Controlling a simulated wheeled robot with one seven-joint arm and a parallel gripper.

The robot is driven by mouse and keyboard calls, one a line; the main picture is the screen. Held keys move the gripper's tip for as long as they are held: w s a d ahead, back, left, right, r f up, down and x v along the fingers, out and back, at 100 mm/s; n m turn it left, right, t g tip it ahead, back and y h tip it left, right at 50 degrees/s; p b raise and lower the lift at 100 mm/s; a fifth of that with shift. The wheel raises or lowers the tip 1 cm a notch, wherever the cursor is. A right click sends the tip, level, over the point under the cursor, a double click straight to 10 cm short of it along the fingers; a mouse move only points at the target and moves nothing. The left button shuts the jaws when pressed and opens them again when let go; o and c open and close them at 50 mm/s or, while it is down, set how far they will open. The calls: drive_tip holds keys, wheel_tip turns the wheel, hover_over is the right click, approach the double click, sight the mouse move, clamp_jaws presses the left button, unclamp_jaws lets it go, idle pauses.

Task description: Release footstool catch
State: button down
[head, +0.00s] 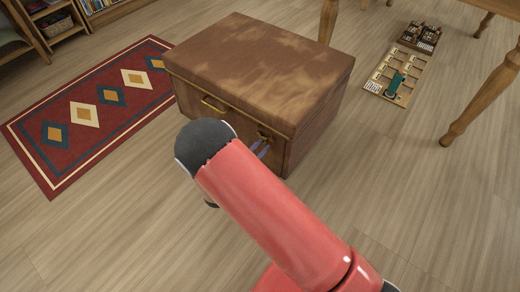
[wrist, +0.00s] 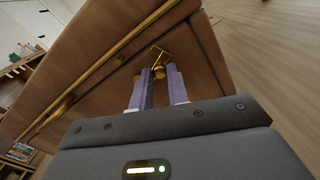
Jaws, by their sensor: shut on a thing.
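The footstool (head: 258,62) is a brown leather-topped box on the wood floor, with its lid down. A brass handle or rail (head: 214,106) runs along its front face. The brass catch (head: 264,137) is on the front near the right corner; in the wrist view the catch (wrist: 159,66) shows as a squarish loop with a round knob below it. My gripper (wrist: 162,75) has its purple-grey fingers at the catch, shut on part of it. In the head view my gripper (head: 261,149) is mostly hidden behind my red arm.
A red patterned rug (head: 97,101) lies left of the footstool. A wooden table leg (head: 487,98) and a board with small pieces (head: 398,75) are at the right. The floor in front is clear. Shelves (head: 58,22) stand at the back left.

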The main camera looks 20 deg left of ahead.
drive_tip(key=c, duration=1.4)
unclamp_jaws()
drive_tip(key=shift+o, duration=0.2)
drive_tip(key=v, duration=0.8)
drive_tip(key=shift+w, duration=0.1)
